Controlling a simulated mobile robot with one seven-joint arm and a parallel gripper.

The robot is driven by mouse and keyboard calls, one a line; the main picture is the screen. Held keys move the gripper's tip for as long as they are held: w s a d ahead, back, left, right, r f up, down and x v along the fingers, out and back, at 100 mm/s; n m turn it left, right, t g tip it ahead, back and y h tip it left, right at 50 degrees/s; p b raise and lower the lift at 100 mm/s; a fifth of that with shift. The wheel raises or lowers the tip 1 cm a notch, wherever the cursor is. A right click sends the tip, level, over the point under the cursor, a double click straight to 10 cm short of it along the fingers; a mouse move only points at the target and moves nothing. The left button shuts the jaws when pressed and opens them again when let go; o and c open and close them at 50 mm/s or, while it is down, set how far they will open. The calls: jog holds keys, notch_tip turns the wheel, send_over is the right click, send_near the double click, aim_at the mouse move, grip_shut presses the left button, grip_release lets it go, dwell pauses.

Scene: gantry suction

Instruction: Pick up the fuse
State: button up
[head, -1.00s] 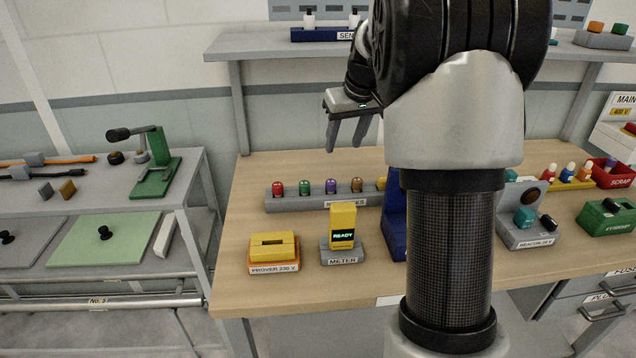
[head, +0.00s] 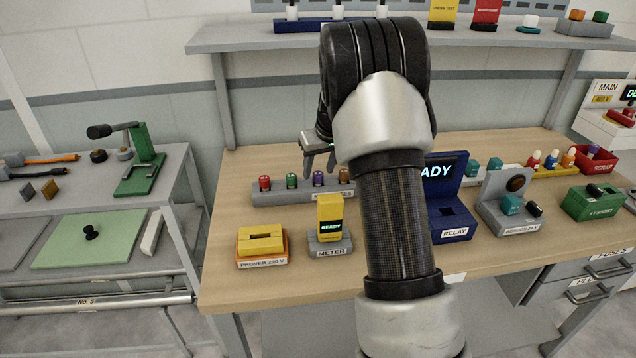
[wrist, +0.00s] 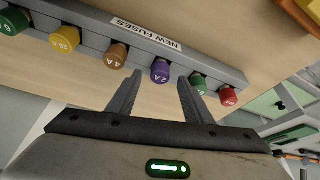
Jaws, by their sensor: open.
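The NEW FUSES rack (wrist: 225,68) holds a row of coloured fuses. In the wrist view these include a purple 2A fuse (wrist: 160,70), a brown 4A fuse (wrist: 115,56), a yellow fuse (wrist: 65,40), green fuses and a red fuse (wrist: 228,96). My gripper (wrist: 160,80) is open and empty. Its fingertips point at the rack, with the purple fuse in line with the gap between them, still apart from it. In the head view my gripper (head: 319,172) hangs just over the purple fuse (head: 318,178); my arm hides the rack's right part.
The blue relay unit (head: 447,210), a grey beacon unit (head: 512,205) and a red scrap bin (head: 594,158) are to the right. A shelf (head: 400,36) runs above the bench.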

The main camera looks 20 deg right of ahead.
jog(key=shift+w+f, duration=0.2)
jog(key=shift+f, duration=0.3)
jog(key=c, duration=1.2)
jog(key=shift+o, duration=0.2)
jog(key=shift+r, duration=0.1)
